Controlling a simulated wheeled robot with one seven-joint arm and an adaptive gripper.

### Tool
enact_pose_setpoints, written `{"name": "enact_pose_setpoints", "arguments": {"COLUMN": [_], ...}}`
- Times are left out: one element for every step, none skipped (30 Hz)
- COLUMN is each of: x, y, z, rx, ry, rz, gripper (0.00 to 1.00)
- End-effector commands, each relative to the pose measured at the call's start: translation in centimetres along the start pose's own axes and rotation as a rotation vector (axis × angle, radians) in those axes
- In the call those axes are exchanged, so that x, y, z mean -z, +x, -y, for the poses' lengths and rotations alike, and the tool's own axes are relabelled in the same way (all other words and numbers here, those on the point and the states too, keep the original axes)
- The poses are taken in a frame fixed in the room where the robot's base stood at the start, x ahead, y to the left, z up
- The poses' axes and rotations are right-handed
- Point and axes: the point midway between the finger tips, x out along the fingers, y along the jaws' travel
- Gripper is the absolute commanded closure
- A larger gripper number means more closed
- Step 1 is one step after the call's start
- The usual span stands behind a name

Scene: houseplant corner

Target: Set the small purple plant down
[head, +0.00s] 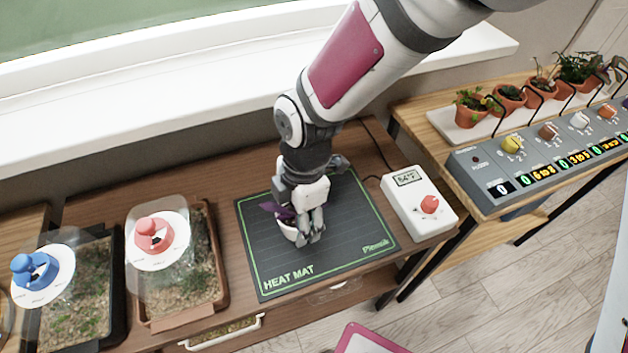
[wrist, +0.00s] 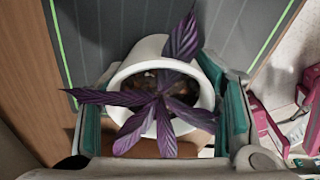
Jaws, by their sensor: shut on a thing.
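The small purple plant (head: 277,211) is in a white pot (head: 287,229) over the dark heat mat (head: 260,262). My gripper (head: 309,236) is shut on the pot and hides part of it in the head view. In the wrist view, the plant (wrist: 158,108) spreads striped purple leaves over the white rim (wrist: 197,76), with teal finger pads on both sides of the pot (wrist: 146,47). The pot looks upright and low over the mat. I cannot tell whether its base touches the mat.
A white thermostat with a red knob (head: 429,204) stands right of the mat. Two planted trays with knobbed clear lids (head: 155,235) (head: 36,272) stand left. Several potted plants (head: 472,107) and a control box (head: 500,167) are on the right table. Mat room is free around the pot.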

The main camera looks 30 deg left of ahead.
Motion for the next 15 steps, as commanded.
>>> {"name": "enact_pose_setpoints", "arguments": {"x": [0.0, -0.01, -0.04, -0.05, -0.07, -0.06, -0.05, -0.04, -0.04, -0.04, -0.04, -0.04, -0.04, -0.04, -0.04], "y": [-0.01, 0.04, 0.16, 0.27, 0.36, 0.33, 0.3, 0.29, 0.28, 0.28, 0.28, 0.28, 0.28, 0.28, 0.27], "z": [-0.02, -0.02, -0.02, -0.02, -0.02, 0.0, 0.0, 0.0, 0.0, 0.0, 0.0, 0.0, 0.0, 0.0, 0.0], "rx": [-0.001, -0.001, 0.0, 0.0, 0.0, 0.0, 0.0, 0.0, 0.0, 0.0, 0.0, 0.0, 0.0, 0.0, 0.0], "ry": [0.0, 0.0, 0.001, 0.001, 0.001, 0.002, 0.002, 0.001, 0.001, 0.001, 0.001, 0.001, 0.001, 0.001, 0.001], "rz": [0.0, 0.0, 0.0, 0.0, 0.0, 0.0, 0.0, 0.0, 0.0, 0.0, 0.0, 0.0, 0.0, 0.0, 0.0], "gripper": [0.78, 0.78, 0.78, 0.78, 0.78, 0.35, 0.28, 0.22, 0.2, 0.2, 0.2, 0.2, 0.2, 0.2, 0.2]}}
